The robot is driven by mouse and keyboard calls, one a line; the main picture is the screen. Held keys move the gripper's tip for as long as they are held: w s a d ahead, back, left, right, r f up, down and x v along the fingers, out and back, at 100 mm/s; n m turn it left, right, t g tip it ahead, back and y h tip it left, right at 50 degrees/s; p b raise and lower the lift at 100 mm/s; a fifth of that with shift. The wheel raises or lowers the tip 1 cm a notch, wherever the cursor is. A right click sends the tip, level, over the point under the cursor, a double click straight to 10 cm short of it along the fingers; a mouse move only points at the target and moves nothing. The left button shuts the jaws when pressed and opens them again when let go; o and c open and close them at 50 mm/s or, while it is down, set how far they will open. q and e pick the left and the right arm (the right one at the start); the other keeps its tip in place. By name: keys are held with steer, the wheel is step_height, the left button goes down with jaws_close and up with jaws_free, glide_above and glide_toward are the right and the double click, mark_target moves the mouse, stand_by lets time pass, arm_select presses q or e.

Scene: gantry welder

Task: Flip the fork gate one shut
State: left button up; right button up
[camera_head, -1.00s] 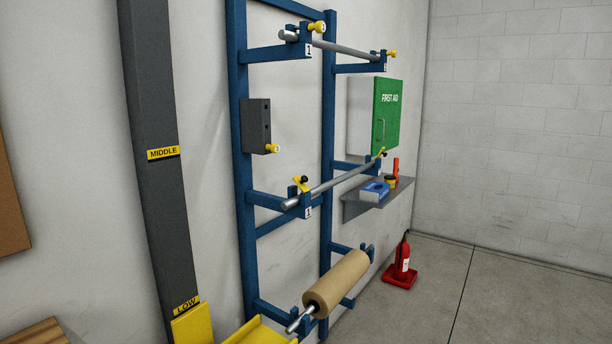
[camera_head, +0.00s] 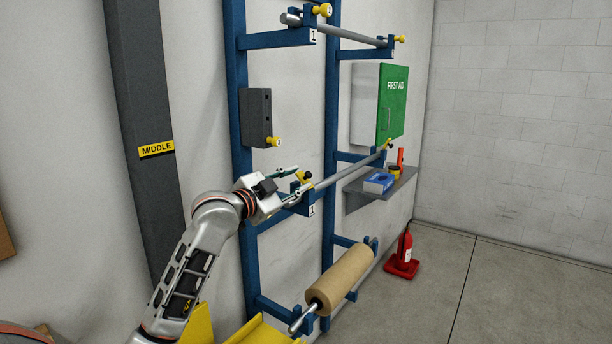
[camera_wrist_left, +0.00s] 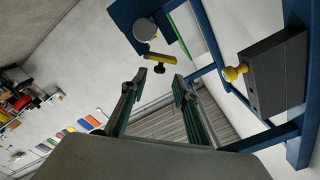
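The middle blue fork labelled 1 (camera_head: 311,210) carries a grey bar (camera_head: 348,171). Its gate is a short yellow piece with a dark knob (camera_head: 304,176), standing up at the fork's near end and not lying across the bar. In the left wrist view the yellow gate (camera_wrist_left: 161,66) with its dark knob lies just beyond the fingertips, beside the bar's round end (camera_wrist_left: 145,29). My left gripper (camera_head: 294,184) is at this fork, fingers apart and empty; in the wrist view (camera_wrist_left: 160,82) a gap separates the fingertips. My right gripper is not in view.
Above is another fork with a bar (camera_head: 345,33); below hangs a brown roll (camera_head: 340,277). A grey box with a yellow knob (camera_head: 256,116) is on the rack close above my gripper. A shelf (camera_head: 378,190) and green first-aid cabinet (camera_head: 392,103) are to the right.

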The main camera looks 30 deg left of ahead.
mark_target(299, 179)
arm_select(q)
steer(key=shift+w+d, duration=0.15)
steer(key=shift+w, duration=2.1)
steer(key=shift+f, duration=0.1)
steer(key=shift+c, duration=0.4)
jaws_close()
steer(key=n, duration=0.2)
steer(key=a+n, duration=0.1)
steer(key=n, duration=0.1)
steer(key=shift+a+f, duration=0.15)
steer(key=shift+f, duration=0.05)
steer(key=shift+a+f+n, duration=0.2)
steer(key=shift+a+n, duration=0.05)
steer(key=shift+n, duration=0.9)
steer(key=shift+a+f+n, duration=0.2)
steer(key=shift+a+n, duration=0.05)
steer(key=shift+n, duration=0.9)
steer(key=shift+w, duration=0.1)
